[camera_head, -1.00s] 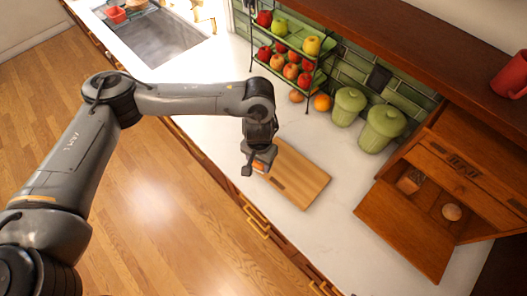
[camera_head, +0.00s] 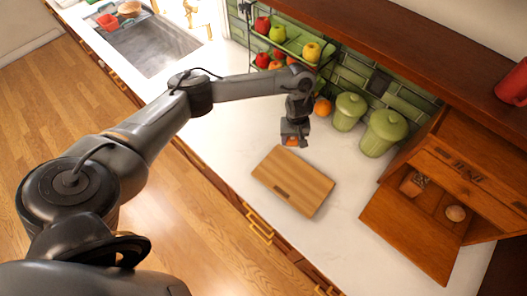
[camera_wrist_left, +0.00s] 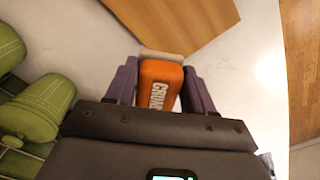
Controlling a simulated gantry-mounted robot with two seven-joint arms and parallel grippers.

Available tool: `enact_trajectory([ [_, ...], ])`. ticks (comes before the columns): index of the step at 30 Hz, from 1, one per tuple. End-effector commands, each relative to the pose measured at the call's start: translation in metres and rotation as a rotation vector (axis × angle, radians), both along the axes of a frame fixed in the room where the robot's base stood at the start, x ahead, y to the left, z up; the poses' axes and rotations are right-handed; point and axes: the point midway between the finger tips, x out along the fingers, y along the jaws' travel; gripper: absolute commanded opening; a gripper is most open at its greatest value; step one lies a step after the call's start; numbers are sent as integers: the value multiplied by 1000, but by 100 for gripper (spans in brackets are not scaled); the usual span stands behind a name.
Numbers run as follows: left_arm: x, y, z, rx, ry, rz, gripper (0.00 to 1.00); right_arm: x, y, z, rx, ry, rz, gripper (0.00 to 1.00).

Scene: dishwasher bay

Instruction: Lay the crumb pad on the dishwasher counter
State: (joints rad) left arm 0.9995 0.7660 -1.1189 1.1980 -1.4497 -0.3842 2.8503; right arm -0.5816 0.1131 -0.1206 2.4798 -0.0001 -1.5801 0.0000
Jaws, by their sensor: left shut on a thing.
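The crumb pad (camera_wrist_left: 161,84) is an orange block with white lettering "CRUM" and a pale edge. In the left wrist view it sits between the two fingers of my left gripper (camera_wrist_left: 160,88), which is shut on it. In the head view my left gripper (camera_head: 294,140) is over the white counter (camera_head: 225,140), behind the cutting board, with a bit of the orange pad showing at its tip. I cannot tell whether the pad touches the counter. My right gripper is not in view.
A wooden cutting board (camera_head: 293,181) lies in front of the gripper. Two green canisters (camera_head: 381,133) and an orange (camera_head: 322,107) stand behind and right. A fruit rack (camera_head: 290,40) is at the back. An open wooden bread box (camera_head: 420,215) is at the right. Bare counter lies left of the board.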

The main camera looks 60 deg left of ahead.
Motion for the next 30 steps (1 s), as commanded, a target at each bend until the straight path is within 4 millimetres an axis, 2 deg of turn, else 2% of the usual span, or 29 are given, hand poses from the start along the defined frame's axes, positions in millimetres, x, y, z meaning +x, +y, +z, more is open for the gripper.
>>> enact_trajectory([
  [1,-11,4,-11,-2,8,18,28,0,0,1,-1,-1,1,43],
  [6,-34,10,-32,-2,5,46,28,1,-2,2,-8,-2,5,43],
  [17,-59,14,-57,-2,1,47,28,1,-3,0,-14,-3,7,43],
  [23,-73,38,-79,1,2,50,28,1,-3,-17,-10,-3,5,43],
  [30,-94,83,-107,2,2,50,28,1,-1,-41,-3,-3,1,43],
])
